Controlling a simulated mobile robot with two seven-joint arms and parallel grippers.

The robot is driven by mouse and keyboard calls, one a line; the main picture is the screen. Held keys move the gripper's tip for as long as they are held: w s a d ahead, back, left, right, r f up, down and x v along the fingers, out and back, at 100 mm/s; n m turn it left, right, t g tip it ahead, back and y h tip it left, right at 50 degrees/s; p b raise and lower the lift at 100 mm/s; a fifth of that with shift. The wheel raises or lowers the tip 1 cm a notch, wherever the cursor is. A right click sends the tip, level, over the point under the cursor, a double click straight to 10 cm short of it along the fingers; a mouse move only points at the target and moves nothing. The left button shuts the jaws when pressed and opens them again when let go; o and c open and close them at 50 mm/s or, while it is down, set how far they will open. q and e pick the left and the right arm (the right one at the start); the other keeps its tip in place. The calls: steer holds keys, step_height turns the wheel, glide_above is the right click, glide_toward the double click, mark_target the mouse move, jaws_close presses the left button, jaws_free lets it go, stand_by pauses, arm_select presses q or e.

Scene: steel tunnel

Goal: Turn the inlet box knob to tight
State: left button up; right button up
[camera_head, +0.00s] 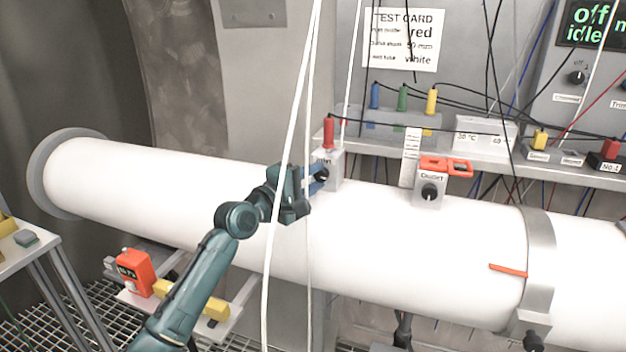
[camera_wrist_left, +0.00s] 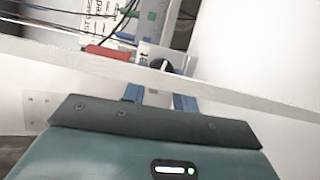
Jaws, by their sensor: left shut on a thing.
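The inlet box (camera_head: 333,160) is a small grey box on top of the large white pipe, with a red plug (camera_head: 328,133) standing on it. Its label is partly covered. Its dark knob (camera_head: 323,174) faces me, partly hidden by my left gripper (camera_head: 319,179), whose blue fingers are shut on it. In the left wrist view, the black knob (camera_wrist_left: 162,65) shows beyond a pale cable that crosses the fingers. The red plug (camera_wrist_left: 107,53) also shows there. The knob's exact setting cannot be read. My right gripper is not in view.
White cables (camera_head: 288,120) hang in front of my left arm and gripper. The outlet box (camera_head: 430,190), with a black knob and an orange clip, stands further right on the pipe (camera_head: 400,240). A shelf with coloured plugs and black wires runs behind.

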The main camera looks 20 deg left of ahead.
arm_select(q)
steer(key=m, duration=0.2)
steer(key=m+g+y, duration=0.1)
steer(key=m, duration=0.1)
steer(key=shift+r+g, duration=0.2)
steer(key=shift+g, duration=0.1)
steer(key=m, duration=0.1)
steer(key=m+y, duration=0.1)
steer(key=m, duration=0.1)
steer(key=shift+d+r+m+g+y, duration=0.2)
steer(key=shift+m+g+y, duration=0.1)
steer(key=shift+g, duration=0.1)
steer(key=m+y, duration=0.1)
steer(key=m, duration=0.2)
steer(key=shift+d+r+g+y, duration=0.1)
steer(key=shift+d+g+y, duration=0.05)
steer(key=shift+g+y, duration=0.2)
steer(key=shift+d+m+y, duration=0.1)
steer(key=shift+m+y, duration=0.65)
steer(key=shift+m, duration=0.15)
steer(key=o, duration=1)
steer(key=shift+c, duration=0.2)
steer(key=b+v, duration=0.1)
steer(key=v, duration=1.2)
steer(key=shift+b, duration=0.4)
